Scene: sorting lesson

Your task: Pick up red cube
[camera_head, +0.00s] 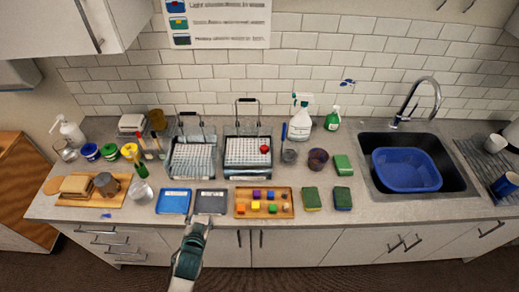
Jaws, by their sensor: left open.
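A wooden tray (238,214) on the counter holds several small coloured blocks, among them purple, blue, orange, yellow and green ones. A small red object (265,149) lies in the right wire rack; it is too small to tell whether it is a cube. I cannot clearly make out a red cube on the tray. My left gripper (203,219) is open at the counter's front edge, just in front of the dark grey bin (211,203) and left of the wooden tray. Its fingertips are small and hard to make out. My right gripper is out of view.
A blue bin (174,202) lies left of the grey one. The left wire rack (193,160) stands behind it. Sponges (312,199) lie right of the tray, then a sink with a blue basin (407,170). Bottles (300,120) stand at the back.

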